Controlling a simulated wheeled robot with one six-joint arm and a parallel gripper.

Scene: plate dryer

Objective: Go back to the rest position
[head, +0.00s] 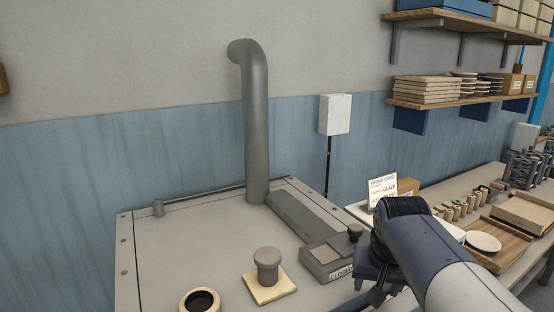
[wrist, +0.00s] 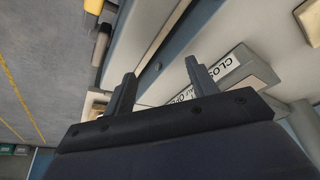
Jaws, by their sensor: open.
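My gripper (head: 372,288) hangs at the end of my arm, over the right front part of the grey machine top (head: 215,240). The arm hides part of it in the head view. In the wrist view my gripper (wrist: 160,70) has its two dark fingers apart, with nothing between them. A grey box-shaped unit (head: 322,261) with a label reading "CLOSED" and a dark knob stands just left of my gripper. The label (wrist: 218,68) also shows beside the right finger in the wrist view, with a gap I cannot judge.
A round grey knob (head: 267,266) on a pale square plate and an open ring (head: 200,300) sit on the machine top. A tall grey pipe (head: 257,130) rises behind them. At right, a bench holds a card (head: 382,188), a white disc (head: 483,242) and small cylinders. Wall shelves (head: 470,103) hang above.

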